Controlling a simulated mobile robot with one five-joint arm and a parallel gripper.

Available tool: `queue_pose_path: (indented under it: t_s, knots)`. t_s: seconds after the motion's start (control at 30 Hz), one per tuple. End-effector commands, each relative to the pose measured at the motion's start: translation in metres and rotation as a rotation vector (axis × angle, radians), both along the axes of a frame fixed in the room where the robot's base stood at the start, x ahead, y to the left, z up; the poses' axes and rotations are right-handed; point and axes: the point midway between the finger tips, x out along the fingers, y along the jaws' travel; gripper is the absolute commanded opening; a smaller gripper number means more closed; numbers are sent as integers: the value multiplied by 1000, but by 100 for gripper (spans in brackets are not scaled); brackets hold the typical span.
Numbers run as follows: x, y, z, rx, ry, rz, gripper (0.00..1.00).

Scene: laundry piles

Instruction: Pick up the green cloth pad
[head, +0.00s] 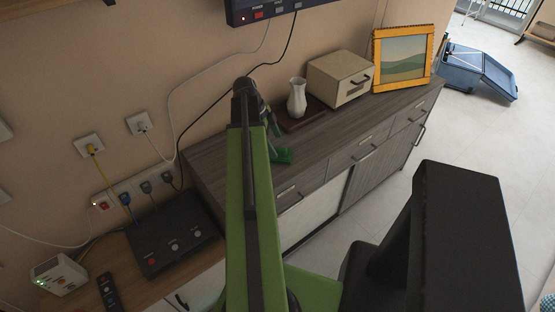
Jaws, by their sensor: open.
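A small green patch, which looks like the green cloth pad (284,157), lies on the near part of the grey wooden sideboard top, just right of my raised arm. It is small in the view and partly covered by my arm. My gripper (270,120) hangs from the dark wrist beyond the arm's far end, just above the patch in the picture. The gripper is open, with its fingers small and partly hidden. I cannot tell whether they touch the pad.
The sideboard (225,152) carries a white vase (297,97) on a dark tray (303,121), a cream box (341,78) and a yellow-framed picture (403,58). Cables hang along the wall behind. A black box (170,236) sits on a lower wooden surface at left.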

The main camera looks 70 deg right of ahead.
Motion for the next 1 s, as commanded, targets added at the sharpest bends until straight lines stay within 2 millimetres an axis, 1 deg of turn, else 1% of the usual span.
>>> queue_pose_path:
  t_s: [0.03, 0.2, 0.23, 0.3, 0.5, 1.0]
  knots:
    - [-2, 1, -13, 0, 0, -1, 89]
    - [-12, 0, -42, 0, 0, -1, 89]
    - [-14, 0, -45, 0, 0, -1, 89]
    - [-16, -1, -47, 0, 0, -1, 89]
    - [-16, -1, -43, 0, 0, 0, 89]
    - [-16, -1, -43, 1, 0, -1, 24]
